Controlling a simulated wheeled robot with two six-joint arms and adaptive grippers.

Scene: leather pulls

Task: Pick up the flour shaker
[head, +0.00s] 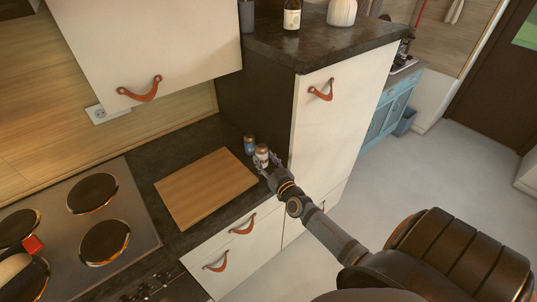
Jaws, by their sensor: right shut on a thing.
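The flour shaker appears to be the small pale container with a brownish top (262,152) near the right end of the dark counter, beside the tall cabinet. My right gripper (265,163) is at it, shut on it, with the fingers around its lower part. Whether its base touches the counter cannot be told. A similar blue container with a brown top (249,144) stands just to its left, close by. My left gripper is not in view.
A wooden cutting board (205,187) lies on the counter to the left. A stove with several round burners (91,193) is farther left. The tall white cabinet (335,130) closes off the right side. A white wall cabinet (150,45) hangs above.

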